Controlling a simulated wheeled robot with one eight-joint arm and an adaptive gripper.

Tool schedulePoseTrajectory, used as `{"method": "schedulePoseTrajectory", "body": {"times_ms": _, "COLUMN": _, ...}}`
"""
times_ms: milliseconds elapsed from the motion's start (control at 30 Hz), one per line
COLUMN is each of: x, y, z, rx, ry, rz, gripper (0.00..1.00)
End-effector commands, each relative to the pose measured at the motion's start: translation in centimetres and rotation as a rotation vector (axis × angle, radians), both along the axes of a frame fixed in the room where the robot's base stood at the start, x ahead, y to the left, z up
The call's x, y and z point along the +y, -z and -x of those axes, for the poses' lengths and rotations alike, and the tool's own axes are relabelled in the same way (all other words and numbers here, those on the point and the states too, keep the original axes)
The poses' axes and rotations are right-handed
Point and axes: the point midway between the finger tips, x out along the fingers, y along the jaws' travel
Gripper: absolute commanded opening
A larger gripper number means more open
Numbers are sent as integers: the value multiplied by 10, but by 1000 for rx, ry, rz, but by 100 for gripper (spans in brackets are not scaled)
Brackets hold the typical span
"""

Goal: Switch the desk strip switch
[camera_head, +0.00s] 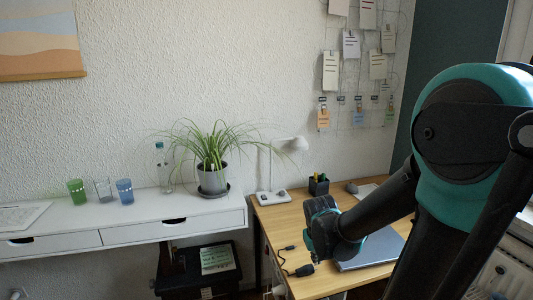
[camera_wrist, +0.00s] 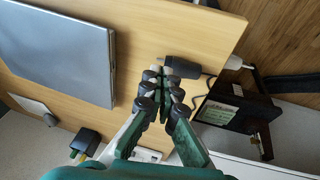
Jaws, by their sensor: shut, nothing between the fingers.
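A small white strip (camera_head: 272,197) with dark round spots lies at the back left corner of the wooden desk, by the lamp's foot. I take it to be the desk strip; its switch is too small to make out. In the wrist view a white piece (camera_wrist: 147,155), which looks like the strip, is partly hidden behind my gripper's links. My gripper (camera_head: 314,252) is above the desk, in front of and to the right of the strip, apart from it. In the wrist view its fingertips (camera_wrist: 165,76) are together and empty, with a dark plug-like piece (camera_wrist: 184,67) beyond them.
A grey laptop (camera_head: 368,249) lies beside my gripper. A white shelf with a potted plant (camera_head: 212,178) adjoins on the left. Desk around the strip's front is clear.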

Motion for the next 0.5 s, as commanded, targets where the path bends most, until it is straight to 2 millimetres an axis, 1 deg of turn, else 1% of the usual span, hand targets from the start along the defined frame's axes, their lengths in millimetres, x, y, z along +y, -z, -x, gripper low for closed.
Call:
{"method": "schedulePoseTrajectory", "body": {"times_ms": 33, "x": -9, "y": 0, "z": 17, "rx": -10, "ry": 35, "rz": -28, "gripper": 0}}
{"method": "schedulePoseTrajectory", "body": {"times_ms": 100, "x": -15, "y": 2, "z": 35, "rx": -22, "ry": 76, "rz": -67, "gripper": 0}}
{"method": "schedulePoseTrajectory", "body": {"times_ms": 200, "x": -22, "y": 5, "z": 57, "rx": -41, "ry": 126, "rz": -115, "gripper": 0}}
{"method": "schedulePoseTrajectory", "body": {"times_ms": 333, "x": -25, "y": 9, "z": 77, "rx": -61, "ry": 175, "rz": -160, "gripper": 0}}
{"method": "schedulePoseTrajectory", "body": {"times_ms": 400, "x": -26, "y": 11, "z": 83, "rx": -67, "ry": 191, "rz": -175, "gripper": 0}}
{"method": "schedulePoseTrajectory", "body": {"times_ms": 500, "x": -27, "y": 12, "z": 87, "rx": -73, "ry": 202, "rz": -185, "gripper": 0}}
